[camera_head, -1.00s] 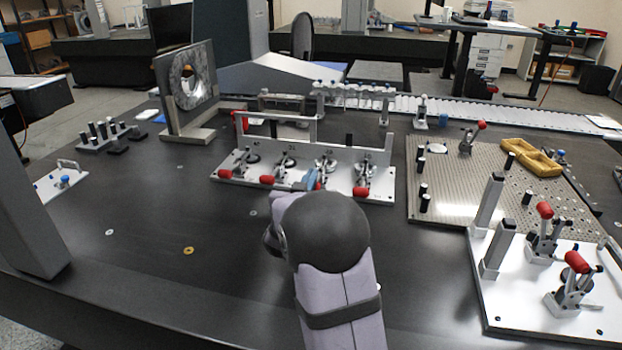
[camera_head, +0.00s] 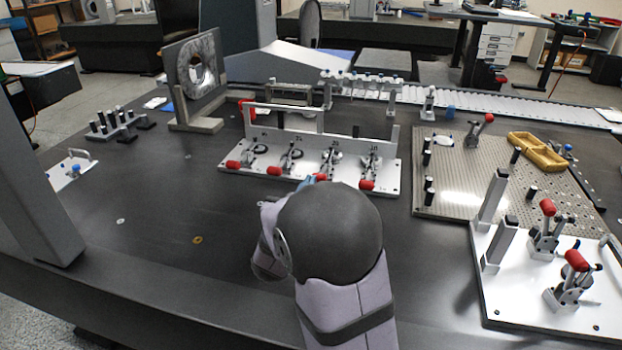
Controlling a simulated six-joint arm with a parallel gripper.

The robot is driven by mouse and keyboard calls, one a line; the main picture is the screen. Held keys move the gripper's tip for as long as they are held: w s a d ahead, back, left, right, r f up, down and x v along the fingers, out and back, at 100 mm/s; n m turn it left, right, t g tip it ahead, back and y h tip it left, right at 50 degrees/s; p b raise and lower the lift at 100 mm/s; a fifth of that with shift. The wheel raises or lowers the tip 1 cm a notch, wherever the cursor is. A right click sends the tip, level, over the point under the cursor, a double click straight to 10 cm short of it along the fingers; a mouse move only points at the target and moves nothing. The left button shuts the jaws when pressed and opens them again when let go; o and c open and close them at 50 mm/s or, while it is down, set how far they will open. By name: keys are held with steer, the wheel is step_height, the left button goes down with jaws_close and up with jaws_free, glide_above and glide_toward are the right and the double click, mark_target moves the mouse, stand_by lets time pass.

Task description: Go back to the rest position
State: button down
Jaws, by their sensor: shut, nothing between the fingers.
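My arm rises from the bottom centre, with a dark rounded joint (camera_head: 330,238) and pale lilac links. Only a small blue part of my gripper (camera_head: 308,181) shows beyond that joint, in front of the clamp fixture (camera_head: 225,167). The gripper is shut with nothing held. Its fingertips are mostly hidden behind my arm. I cannot tell how far it is from the fixture.
The fixture has several red-handled clamps. A ring on a stand (camera_head: 196,70) is at back left. A perforated plate (camera_head: 462,205) with a yellow tray (camera_head: 537,152) is at right. A white plate (camera_head: 510,306) with red-handled clamps is at front right.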

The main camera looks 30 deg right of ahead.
steer(key=shift+a, duration=0.1)
steer(key=s+a+r+n+g+y+p, duration=0.2)
steer(key=a+n+y+p, duration=0.1)
steer(key=a+y+p, duration=0.4)
steer(key=s+a+r+n+g+y+p, duration=0.1)
steer(key=s+a+n+y+p, duration=0.2)
steer(key=a+p, duration=0.6)
steer(key=s+a+r+n+g+y+p, duration=0.1)
steer(key=s+r+g+p, duration=0.2)
steer(key=s, duration=0.7)
steer(key=s+a+r+n+g+y+p, duration=0.1)
steer(key=s+a+r+n+g+p, duration=0.1)
steer(key=s+g+p, duration=0.4)
steer(key=s+r+p, duration=0.1)
steer(key=s+p, duration=0.1)
steer(key=s, duration=0.3)
steer(key=shift+s+a+r, duration=0.15)
steer(key=shift+s+a, duration=0.05)
steer(key=shift+a, duration=0.1)
